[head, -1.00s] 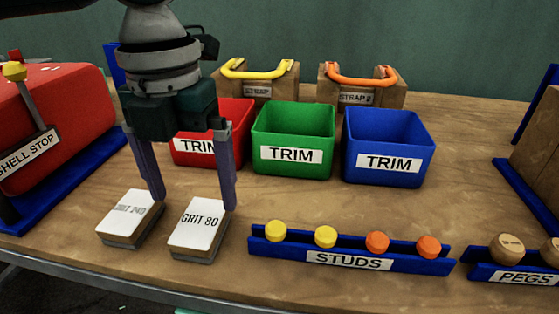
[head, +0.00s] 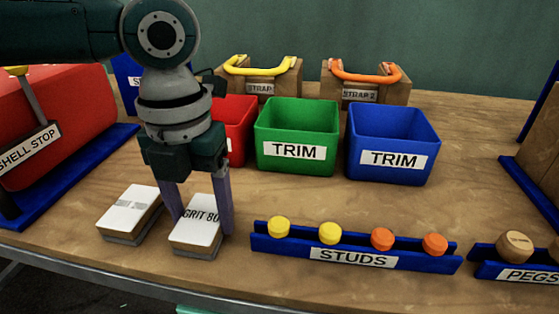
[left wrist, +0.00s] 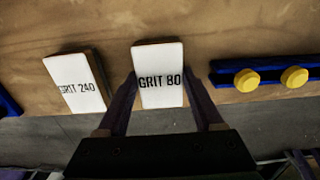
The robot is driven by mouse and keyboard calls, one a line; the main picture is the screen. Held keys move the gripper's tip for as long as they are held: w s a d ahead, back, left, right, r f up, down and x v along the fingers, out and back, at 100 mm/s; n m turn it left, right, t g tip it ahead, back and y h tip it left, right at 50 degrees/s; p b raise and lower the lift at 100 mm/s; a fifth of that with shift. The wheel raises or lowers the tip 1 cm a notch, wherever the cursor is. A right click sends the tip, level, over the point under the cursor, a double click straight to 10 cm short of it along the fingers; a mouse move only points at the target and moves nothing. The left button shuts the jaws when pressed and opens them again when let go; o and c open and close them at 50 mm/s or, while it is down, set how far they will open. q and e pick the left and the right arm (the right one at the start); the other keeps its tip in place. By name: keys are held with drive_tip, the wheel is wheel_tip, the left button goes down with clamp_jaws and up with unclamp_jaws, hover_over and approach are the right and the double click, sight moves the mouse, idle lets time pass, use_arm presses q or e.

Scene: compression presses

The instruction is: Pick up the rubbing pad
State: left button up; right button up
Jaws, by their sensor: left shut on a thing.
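Two rubbing pads with white tops and grey undersides lie near the front edge of the table. The GRIT 80 pad (head: 197,228) is on the right and the GRIT 240 pad (head: 130,212) is on the left. My left gripper (head: 200,222) is lowered over the GRIT 80 pad, one finger on each side, and is shut on it. The left wrist view shows the GRIT 80 pad (left wrist: 159,80) between the two fingers, with the GRIT 240 pad (left wrist: 76,84) apart to the left. I cannot see clear space under the gripped pad. My right gripper is not in view.
A blue STUDS rack (head: 355,258) with yellow and orange studs stands right of the pads. Red, green (head: 292,150) and blue (head: 389,158) TRIM bins stand behind. A red shell on a blue base (head: 60,185) is at the left. The PEGS rack (head: 520,276) is at the right.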

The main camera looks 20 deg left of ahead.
sight(202, 216)
use_arm(q)
drive_tip(key=c, duration=0.8)
drive_tip(key=shift+o, duration=0.2)
wheel_tip(202, 216, up, 20)
drive_tip(key=p, duration=0.3)
